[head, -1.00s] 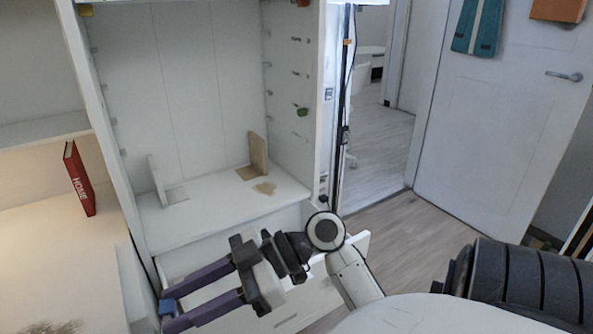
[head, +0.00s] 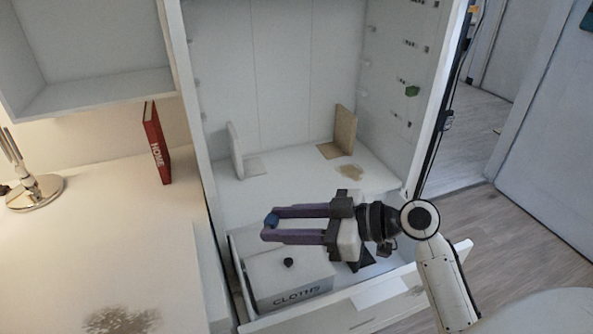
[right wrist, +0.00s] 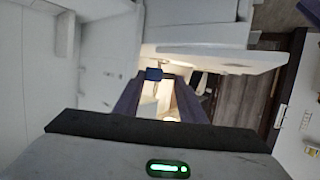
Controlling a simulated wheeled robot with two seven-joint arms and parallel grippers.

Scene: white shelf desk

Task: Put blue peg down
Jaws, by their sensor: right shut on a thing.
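The blue peg (head: 271,219) is a small blue block at the tips of my right gripper (head: 267,228). The right gripper has long purple fingers and is shut on the peg, pointing left in the head view. It is above the open drawer, in front of the shelf. In the right wrist view the peg (right wrist: 154,73) shows between the ends of the purple fingers (right wrist: 157,80). My left gripper is not in view.
The open drawer (head: 345,309) holds a white box (head: 262,269) marked CLOTHS with a black knob. A white desk (head: 110,225) at left bears a red book (head: 156,145) and a lamp (head: 37,192). The shelf floor (head: 288,183) behind has two small upright panels and open room.

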